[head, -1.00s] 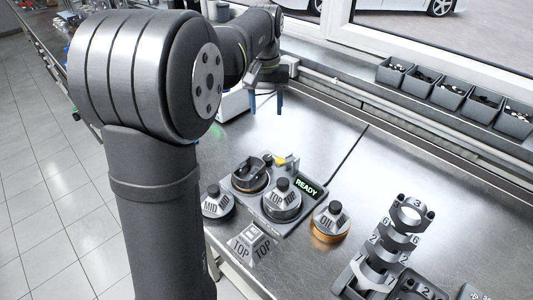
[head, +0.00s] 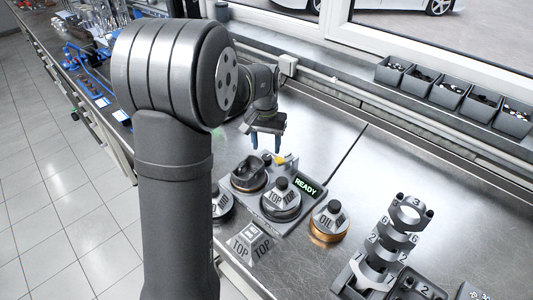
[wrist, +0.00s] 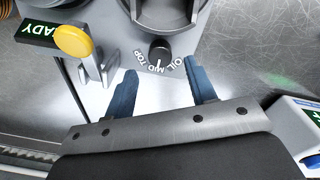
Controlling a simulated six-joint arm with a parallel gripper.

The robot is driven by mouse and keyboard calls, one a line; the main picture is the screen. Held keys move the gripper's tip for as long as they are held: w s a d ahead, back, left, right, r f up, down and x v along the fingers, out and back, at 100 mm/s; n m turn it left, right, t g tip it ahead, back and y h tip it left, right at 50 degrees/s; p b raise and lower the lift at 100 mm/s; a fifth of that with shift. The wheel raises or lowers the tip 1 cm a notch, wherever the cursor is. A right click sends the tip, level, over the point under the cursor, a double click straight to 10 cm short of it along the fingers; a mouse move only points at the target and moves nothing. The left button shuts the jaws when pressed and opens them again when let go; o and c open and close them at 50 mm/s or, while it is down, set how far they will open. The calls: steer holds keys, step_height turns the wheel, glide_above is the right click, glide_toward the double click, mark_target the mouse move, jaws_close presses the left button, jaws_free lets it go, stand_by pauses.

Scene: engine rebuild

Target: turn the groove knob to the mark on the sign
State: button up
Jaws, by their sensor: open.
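The groove knob (wrist: 160,49) is a small black dial on the grey device, ringed by the words TOP, MID and OIL. Its white line points down, seemingly at MID. A small grey sign (head: 249,243) reading TOP stands in front of the device in the head view. My gripper (head: 266,144) is above the device's far end. In the wrist view my gripper (wrist: 159,82) is open, with its two blue fingers apart and just short of the knob, nothing between them.
Bins (head: 450,91) line the back wall. The bench at right-back is clear.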

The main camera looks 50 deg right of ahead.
mark_target(267, 156)
steer(key=shift+f, duration=2.1)
steer(key=c, duration=1)
steer(key=shift+m, duration=0.4)
steer(key=m, duration=0.4)
steer(key=shift+d+m, duration=0.1)
steer(key=shift+m, duration=0.2)
steer(key=m, duration=0.5)
steer(key=shift+m, duration=0.4)
